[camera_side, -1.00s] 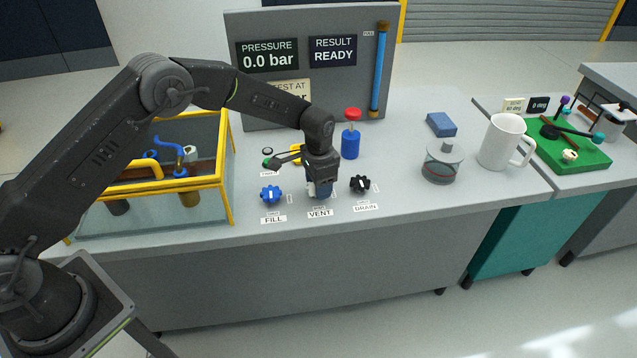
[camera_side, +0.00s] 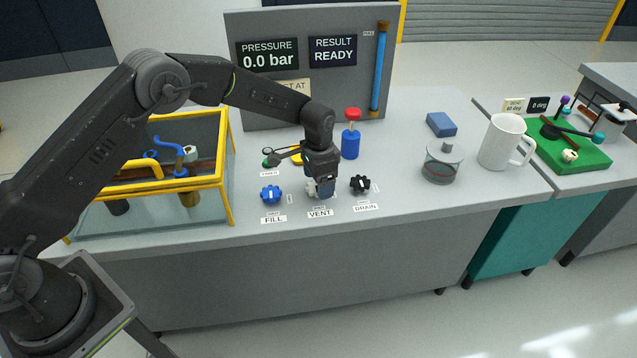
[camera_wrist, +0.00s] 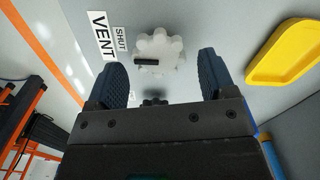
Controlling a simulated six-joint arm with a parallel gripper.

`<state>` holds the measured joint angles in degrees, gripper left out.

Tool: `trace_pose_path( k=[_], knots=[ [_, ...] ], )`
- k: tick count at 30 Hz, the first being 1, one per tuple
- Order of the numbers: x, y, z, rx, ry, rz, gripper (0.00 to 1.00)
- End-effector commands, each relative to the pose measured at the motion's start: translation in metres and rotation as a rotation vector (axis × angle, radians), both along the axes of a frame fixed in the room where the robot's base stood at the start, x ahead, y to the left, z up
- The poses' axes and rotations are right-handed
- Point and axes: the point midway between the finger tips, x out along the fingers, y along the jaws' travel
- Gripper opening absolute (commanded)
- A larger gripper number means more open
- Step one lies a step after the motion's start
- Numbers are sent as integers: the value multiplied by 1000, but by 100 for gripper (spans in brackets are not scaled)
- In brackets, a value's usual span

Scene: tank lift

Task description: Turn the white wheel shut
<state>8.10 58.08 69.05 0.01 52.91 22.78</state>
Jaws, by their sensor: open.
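The white wheel (camera_wrist: 160,52) shows in the wrist view as a lobed knob with a dark bar mark, beside the labels SHUT and VENT. In the side view the white wheel (camera_side: 312,187) is partly hidden behind my gripper, above the VENT label (camera_side: 320,212). My gripper (camera_side: 325,190) is open over the wheel. In the wrist view the two dark fingers of my gripper (camera_wrist: 160,80) stand apart, with the wheel seen between and beyond them. I cannot tell whether a finger touches it.
A blue wheel (camera_side: 271,194) stands to the left above FILL, and a black wheel (camera_side: 360,184) to the right above DRAIN. A blue cylinder with a red top (camera_side: 351,142) stands behind. The pressure display (camera_side: 268,55) reads 0.0 bar.

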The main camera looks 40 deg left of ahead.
Motion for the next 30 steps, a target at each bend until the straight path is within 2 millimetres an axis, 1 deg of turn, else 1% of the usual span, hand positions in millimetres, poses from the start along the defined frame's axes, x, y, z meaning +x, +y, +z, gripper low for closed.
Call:
trace_pose_path(
  k=[9, 12, 15, 18, 21, 30],
  knots=[
    [1, 0, 70, -1, -5, 0, 77],
    [0, 0, 90, 0, -4, 0, 77],
    [0, 0, 106, 0, -2, -1, 77],
    [0, 0, 117, 0, -2, -1, 77],
    [0, 0, 123, 0, 0, -1, 77],
    [0, 0, 125, 1, 1, -1, 77]
  ],
)
